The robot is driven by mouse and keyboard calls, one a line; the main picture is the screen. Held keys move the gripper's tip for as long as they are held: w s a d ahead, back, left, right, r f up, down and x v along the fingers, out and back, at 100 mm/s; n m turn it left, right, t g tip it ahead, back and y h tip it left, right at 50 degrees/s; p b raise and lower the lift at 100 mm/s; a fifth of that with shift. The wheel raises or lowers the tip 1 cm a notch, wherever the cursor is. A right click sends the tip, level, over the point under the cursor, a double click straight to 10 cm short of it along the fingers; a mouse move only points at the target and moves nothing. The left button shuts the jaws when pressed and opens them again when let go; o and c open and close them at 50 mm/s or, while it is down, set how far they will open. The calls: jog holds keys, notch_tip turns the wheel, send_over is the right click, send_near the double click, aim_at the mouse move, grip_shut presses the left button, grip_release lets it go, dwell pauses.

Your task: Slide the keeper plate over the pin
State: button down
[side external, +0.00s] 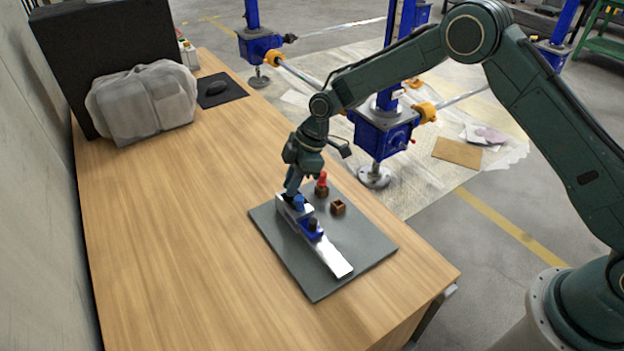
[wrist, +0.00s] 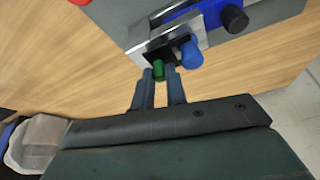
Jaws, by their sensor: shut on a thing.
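My gripper (wrist: 160,76) is at the far end of a silver rail (side external: 334,258), pointing down. In the wrist view its two fingers close on a small green peg (wrist: 158,67) at the edge of a silver plate-like part (wrist: 142,55). A blue round-ended pin (wrist: 190,56) stands just right of the fingers, beside a dark opening (wrist: 181,42). It also shows in the side view (side external: 298,203), just below the gripper. A blue block (side external: 312,232) with a black knob (wrist: 235,19) sits farther along the rail. I cannot tell which part is the keeper plate.
The rail lies on a grey mat (side external: 295,270) on the wooden table (side external: 170,240). A small brown box (side external: 338,208) and a red-topped piece (side external: 321,185) stand right of the rail. A wrapped bundle (side external: 142,103) and a black pad (side external: 232,92) lie farther back. The table's left is clear.

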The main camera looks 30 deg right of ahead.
jog(key=shift+s, duration=0.25)
jog(key=c, duration=1.4)
grip_release()
jog(key=shift+w, duration=0.15)
jog(key=shift+w, duration=0.7)
jog(key=shift+w+d+r, duration=0.1)
jog(key=shift+w+r, duration=0.1)
jog(key=shift+r, duration=0.05)
jog(key=s+d+r+m+t, duration=0.1)
jog(key=s+d+r, duration=0.4)
jog(key=r, duration=0.8)
jog(key=s+d+r+m+h, duration=0.1)
jog(key=s+d+r+m, duration=0.3)
jog(key=r, duration=0.9)
jog(key=shift+s+d+t+h, duration=0.35)
jog(key=shift+s+d, duration=0.35)
jog(key=shift+s, duration=0.7)
